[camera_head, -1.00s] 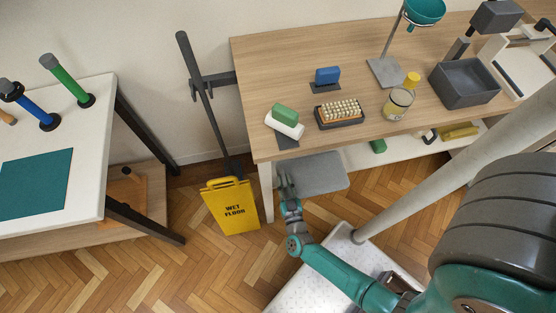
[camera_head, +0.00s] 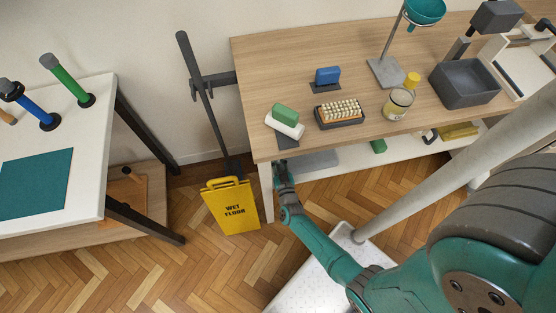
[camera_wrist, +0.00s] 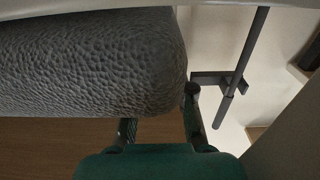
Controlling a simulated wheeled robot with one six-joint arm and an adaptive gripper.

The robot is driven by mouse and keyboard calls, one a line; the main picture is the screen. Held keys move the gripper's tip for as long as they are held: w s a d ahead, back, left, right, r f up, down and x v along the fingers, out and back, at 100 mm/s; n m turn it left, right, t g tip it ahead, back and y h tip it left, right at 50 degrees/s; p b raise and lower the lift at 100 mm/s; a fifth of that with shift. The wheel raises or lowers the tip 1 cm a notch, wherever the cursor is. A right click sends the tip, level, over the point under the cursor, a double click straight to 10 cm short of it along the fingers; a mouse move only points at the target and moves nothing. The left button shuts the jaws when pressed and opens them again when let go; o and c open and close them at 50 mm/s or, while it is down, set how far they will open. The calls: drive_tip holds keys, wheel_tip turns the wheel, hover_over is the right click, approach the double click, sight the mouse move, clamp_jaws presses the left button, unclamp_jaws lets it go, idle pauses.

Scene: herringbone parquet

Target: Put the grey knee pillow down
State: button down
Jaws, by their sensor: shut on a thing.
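The grey knee pillow (camera_head: 318,161) is under the front edge of the wooden tabletop, at the left end of the white lower shelf (camera_head: 350,158). The tabletop hides its back part. In the wrist view the pillow (camera_wrist: 90,65) fills the upper left, with a dimpled dark surface. My gripper (camera_head: 281,174) is at the pillow's left end, beside the table leg, and is shut on it. In the wrist view my gripper's fingers (camera_wrist: 160,115) reach to the pillow's near corner. I cannot tell whether the pillow touches the shelf.
A yellow wet-floor sign (camera_head: 231,206) stands left of the table leg (camera_head: 266,190). A green item (camera_head: 378,146) and a yellow item (camera_head: 458,131) lie farther right on the shelf. A dark pole (camera_head: 203,95) stands behind the sign. Parquet at the front left is clear.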

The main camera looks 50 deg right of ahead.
drive_tip(key=shift+f, duration=0.45)
drive_tip(key=c, duration=1)
unclamp_jaws()
drive_tip(key=shift+f, duration=0.1)
drive_tip(key=v, duration=1.2)
